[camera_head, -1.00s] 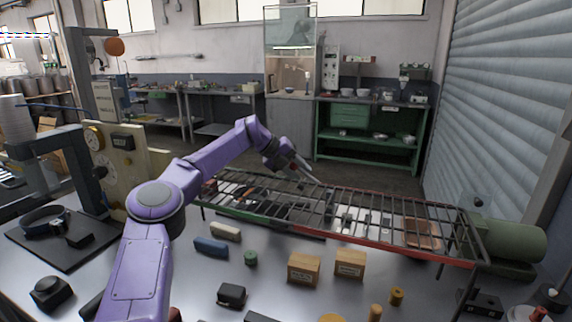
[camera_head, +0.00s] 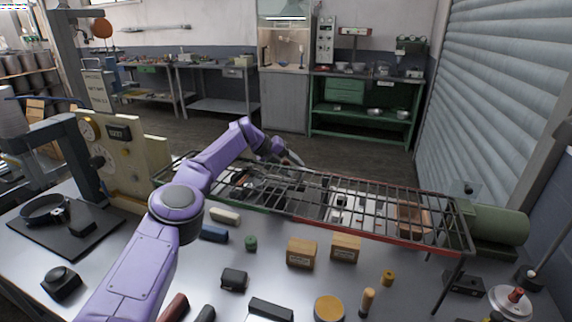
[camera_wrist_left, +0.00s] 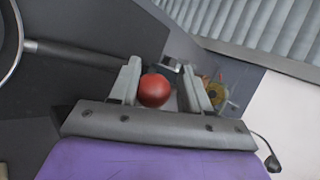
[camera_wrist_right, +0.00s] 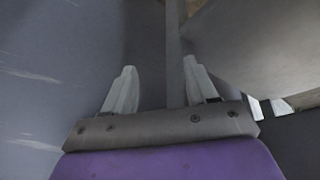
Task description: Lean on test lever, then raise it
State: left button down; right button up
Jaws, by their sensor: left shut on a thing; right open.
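In the left wrist view a round red knob (camera_wrist_left: 154,90) sits between the fingers of my left gripper (camera_wrist_left: 165,88), which is shut on it. It looks like the lever's knob; its stem is hidden. In the head view my left arm reaches over the table, and its gripper (camera_head: 292,160) is at the back edge of the wire rack (camera_head: 330,190); the red knob cannot be made out there. My right gripper (camera_wrist_right: 160,90) shows only in its wrist view. It is open, with a narrow grey bar passing between and beyond its fingers.
Two cardboard boxes (camera_head: 301,252), a green cylinder (camera_head: 250,243) and several small blocks stand on the grey table before the rack. A gauge panel (camera_head: 120,145) stands at left, a green motor (camera_head: 495,222) at right. A dark rod (camera_wrist_left: 75,53) shows in the left wrist view.

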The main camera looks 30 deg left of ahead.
pick_arm(q)
jog(key=shift+s+d+f+g, duration=0.1)
jog(key=shift+d+f+g, duration=0.2)
jog(key=shift+f, duration=0.35)
jog(key=c, duration=1.1)
grip_release()
jog(key=shift+r, duration=0.1)
jog(key=shift+a+r, duration=0.15)
jog(key=shift+a, duration=0.1)
jog(key=v, duration=1)
jog(key=shift+s+a, duration=0.15)
jog(key=shift+s+r, duration=0.1)
